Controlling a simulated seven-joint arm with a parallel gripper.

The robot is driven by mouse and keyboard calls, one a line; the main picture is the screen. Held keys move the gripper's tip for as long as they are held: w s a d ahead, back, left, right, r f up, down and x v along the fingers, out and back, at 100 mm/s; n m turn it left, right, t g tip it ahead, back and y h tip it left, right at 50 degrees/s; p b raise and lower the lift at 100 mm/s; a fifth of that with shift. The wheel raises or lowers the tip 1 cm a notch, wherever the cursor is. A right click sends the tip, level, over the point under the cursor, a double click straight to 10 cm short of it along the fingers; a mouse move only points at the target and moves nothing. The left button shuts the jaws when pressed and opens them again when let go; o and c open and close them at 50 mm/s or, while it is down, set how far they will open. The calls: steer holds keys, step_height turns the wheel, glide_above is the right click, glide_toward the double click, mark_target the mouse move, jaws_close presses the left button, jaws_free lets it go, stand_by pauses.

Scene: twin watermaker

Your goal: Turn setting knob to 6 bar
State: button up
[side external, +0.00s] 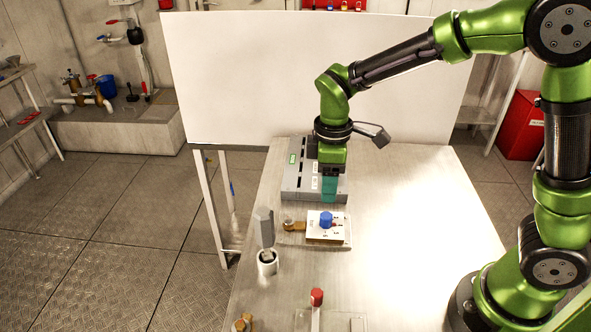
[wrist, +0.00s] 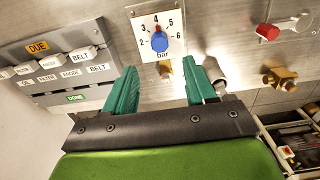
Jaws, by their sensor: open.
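The setting knob (side external: 326,219) is a blue round knob on a white scale plate (side external: 313,231) on the table. In the wrist view the knob (wrist: 159,42) sits in the middle of the plate (wrist: 145,25), marked 2 to 6 with "bar" below. Its red pointer points up, close to the 4. My gripper (side external: 329,200) hangs with teal fingers down, behind the knob in the side view, by the grey box. In the wrist view my gripper (wrist: 161,67) is open and empty, its fingers apart on either side below the knob, not touching it.
A grey box (side external: 300,178) with labelled tabs stands behind the plate. A brass fitting (side external: 294,226) is beside the plate. A grey tool stands in a white cup (side external: 267,262). A red-topped valve (side external: 316,297) is in front. The table's right side is clear.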

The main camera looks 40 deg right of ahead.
mark_target(326, 215)
step_height(326, 215, down, 9)
steer(key=shift+f, duration=0.2)
steer(key=shift+c, duration=0.4)
jaws_close()
